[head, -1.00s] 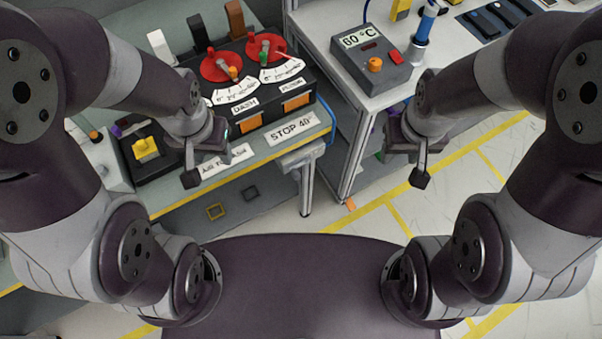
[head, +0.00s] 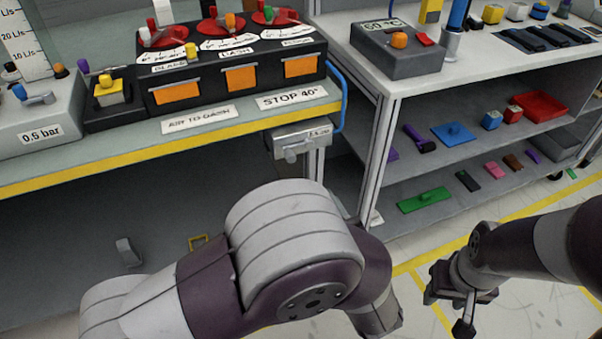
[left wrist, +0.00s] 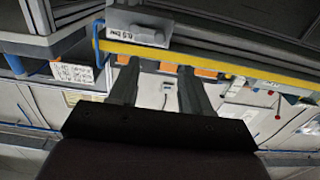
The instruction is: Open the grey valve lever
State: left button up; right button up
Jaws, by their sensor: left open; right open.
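A grey valve box (head: 303,136) with a small grey lever (head: 292,152) hangs under the front edge of the bench. The same box (left wrist: 125,22) and lever (left wrist: 147,35) appear upside down at the top of the left wrist view. My left gripper (left wrist: 158,66) is open and empty there, its fingers below the box in the picture and apart from the lever. My left arm hides this gripper in the head view. Another grey lever (head: 40,98) sits on the 0.5 bar box (head: 38,127) at far left. My right gripper (head: 448,312) is open and empty over the floor.
The bench edge (head: 100,168) has a yellow stripe, and a blue hose (head: 342,95) curves down beside the valve box. A black panel with red dials (head: 222,25) stands on the bench. Shelves (head: 480,160) hold loose parts at right.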

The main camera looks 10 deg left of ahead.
aim_at(292, 160)
pick_arm(q)
jog(key=b+x, duration=0.2)
jog(key=x, duration=0.9)
jog(key=shift+a+f, duration=0.1)
jog(key=shift+w+a, duration=0.4)
jog(key=shift+w, duration=0.2)
grip_shut()
